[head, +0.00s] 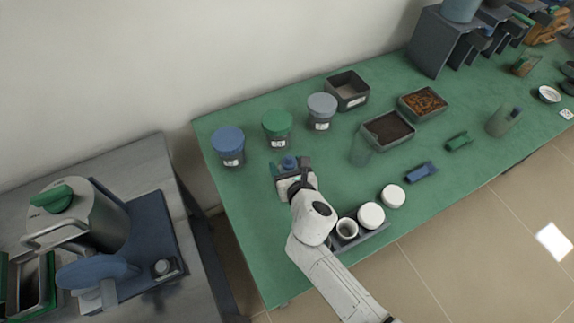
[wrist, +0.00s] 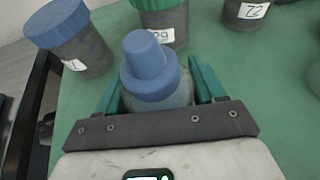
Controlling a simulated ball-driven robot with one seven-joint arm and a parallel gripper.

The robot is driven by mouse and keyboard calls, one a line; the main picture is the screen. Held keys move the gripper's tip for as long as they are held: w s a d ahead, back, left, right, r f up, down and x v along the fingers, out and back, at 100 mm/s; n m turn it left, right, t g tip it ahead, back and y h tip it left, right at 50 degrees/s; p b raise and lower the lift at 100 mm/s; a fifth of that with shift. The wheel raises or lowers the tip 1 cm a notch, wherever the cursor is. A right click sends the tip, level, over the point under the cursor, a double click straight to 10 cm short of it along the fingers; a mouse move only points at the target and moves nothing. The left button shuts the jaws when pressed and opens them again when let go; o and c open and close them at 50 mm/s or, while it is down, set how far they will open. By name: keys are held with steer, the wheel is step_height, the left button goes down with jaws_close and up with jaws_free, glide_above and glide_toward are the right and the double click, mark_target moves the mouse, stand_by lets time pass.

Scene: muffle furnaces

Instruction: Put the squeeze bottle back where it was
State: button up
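The squeeze bottle (wrist: 150,72) has a blue stepped cap and a pale, see-through body. In the wrist view it stands between the green fingers of my gripper (wrist: 158,92), which appear to press on its sides. In the head view its blue cap (head: 289,162) shows between the fingertips of my gripper (head: 290,172), over the left part of the green table. The bottle's lower body and base are hidden, so I cannot tell whether it touches the table.
Jars with a blue lid (head: 229,145), a green lid (head: 277,130) and a grey-blue lid (head: 321,111) stand behind my gripper. White round containers (head: 371,215) are at the front edge. A grey bench (head: 150,160) stands left.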

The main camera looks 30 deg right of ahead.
steer(key=o, duration=0.4)
steer(key=shift+r, duration=0.15)
steer(key=v, duration=1.2)
steer(key=shift+p, duration=0.3)
